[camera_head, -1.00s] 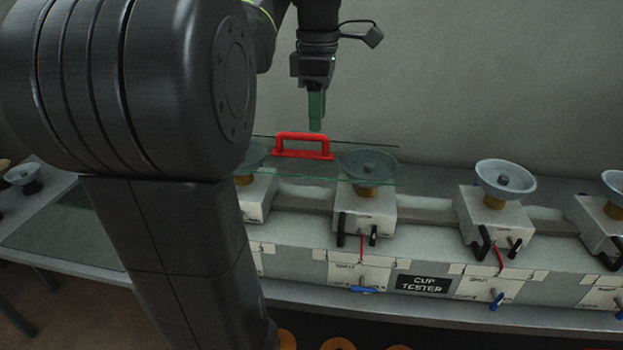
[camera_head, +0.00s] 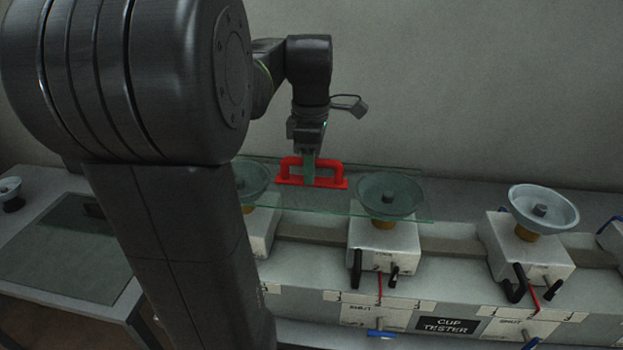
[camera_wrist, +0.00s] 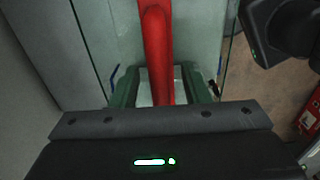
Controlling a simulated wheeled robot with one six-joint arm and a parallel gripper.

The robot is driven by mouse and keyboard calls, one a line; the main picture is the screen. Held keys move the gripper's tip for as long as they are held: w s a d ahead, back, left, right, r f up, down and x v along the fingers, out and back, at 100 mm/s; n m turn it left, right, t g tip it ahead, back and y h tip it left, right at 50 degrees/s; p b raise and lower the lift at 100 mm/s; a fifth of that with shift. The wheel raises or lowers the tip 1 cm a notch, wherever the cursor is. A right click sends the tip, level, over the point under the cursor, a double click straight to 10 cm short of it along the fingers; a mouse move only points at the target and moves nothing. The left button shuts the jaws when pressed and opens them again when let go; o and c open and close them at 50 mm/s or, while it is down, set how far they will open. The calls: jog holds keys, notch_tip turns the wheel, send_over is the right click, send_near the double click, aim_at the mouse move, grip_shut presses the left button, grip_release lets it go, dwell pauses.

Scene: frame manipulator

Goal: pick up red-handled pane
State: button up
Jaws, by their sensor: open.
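The clear glass pane (camera_head: 345,206) lies flat across two suction cups of the bench. Its red handle (camera_head: 333,164) stands up on top of it. My gripper (camera_head: 309,174) points down at the handle, its fingers overlapping the handle's left half in the head view. In the wrist view the red handle (camera_wrist: 158,50) runs down between the two green fingers of my gripper (camera_wrist: 160,86). The fingers are open, with a gap on each side of the handle. The left end of the pane is hidden behind my arm.
A grey cup on a white box (camera_head: 541,208) stands free to the right. A "CUP TESTER" label (camera_head: 449,324) is on the bench front. A lower table with a dark panel (camera_head: 62,245) is at the left. The plain wall (camera_head: 480,80) rises behind the bench.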

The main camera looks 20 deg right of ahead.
jog(key=shift+f, duration=0.65)
grip_shut()
jog(key=shift+r, duration=0.1)
dwell(0.8)
